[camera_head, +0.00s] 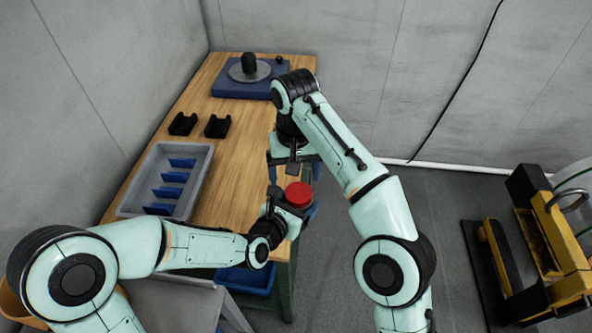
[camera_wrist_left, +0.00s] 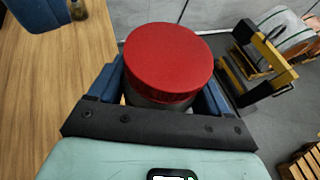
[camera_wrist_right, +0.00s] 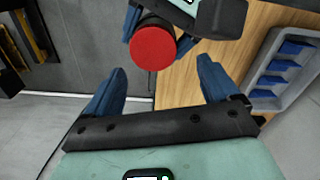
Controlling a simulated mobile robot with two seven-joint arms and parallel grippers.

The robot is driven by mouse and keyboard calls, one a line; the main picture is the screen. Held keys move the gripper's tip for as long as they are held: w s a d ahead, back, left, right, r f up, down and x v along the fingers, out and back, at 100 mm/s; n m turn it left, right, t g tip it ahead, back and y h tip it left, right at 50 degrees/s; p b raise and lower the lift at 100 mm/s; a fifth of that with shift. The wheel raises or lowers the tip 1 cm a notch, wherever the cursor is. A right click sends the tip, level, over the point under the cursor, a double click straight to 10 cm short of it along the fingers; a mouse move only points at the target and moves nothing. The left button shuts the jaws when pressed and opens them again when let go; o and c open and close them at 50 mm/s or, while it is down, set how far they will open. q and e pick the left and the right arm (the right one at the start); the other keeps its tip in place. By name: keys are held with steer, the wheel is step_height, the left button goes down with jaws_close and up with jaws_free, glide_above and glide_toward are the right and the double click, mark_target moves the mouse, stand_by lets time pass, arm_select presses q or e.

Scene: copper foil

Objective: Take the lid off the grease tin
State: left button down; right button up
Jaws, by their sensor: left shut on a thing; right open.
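The grease tin has a round red lid (camera_head: 298,194) seated on top, and it appears upright. My left gripper (camera_head: 290,212) is shut around the tin's dark grey body (camera_wrist_left: 150,99), below the lid. In the left wrist view the red lid (camera_wrist_left: 168,62) is clear of the blue fingers. The tin is held at the table's right edge. My right gripper (camera_head: 294,168) is open and empty, just behind the tin, pointing down. In the right wrist view the red lid (camera_wrist_right: 152,48) shows beyond the open blue fingertips, apart from them.
The wooden table (camera_head: 238,135) holds a grey tray (camera_head: 207,178) with blue dividers, two black holders (camera_head: 217,127) and a blue board with a grey disc (camera_head: 238,90). A blue bin (camera_head: 245,280) sits below. A yellow and black machine (camera_head: 548,240) stands right on open floor.

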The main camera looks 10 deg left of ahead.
mark_target(299, 192)
steer(key=m, duration=0.2)
steer(key=r+m, duration=0.1)
steer(key=m, duration=0.3)
steer(key=shift+d+r, duration=0.2)
steer(key=shift+d, duration=0.1)
steer(key=m, duration=0.2)
steer(key=r+m, duration=0.1)
steer(key=m, duration=0.3)
steer(key=shift+s+d+r, duration=0.2)
steer(key=shift+s+r, duration=0.05)
steer(key=shift+r, duration=0.05)
steer(key=shift+f, duration=3.95)
steer(key=c, duration=1.1)
steer(key=n, duration=1.2)
steer(key=shift+n, duration=0.4)
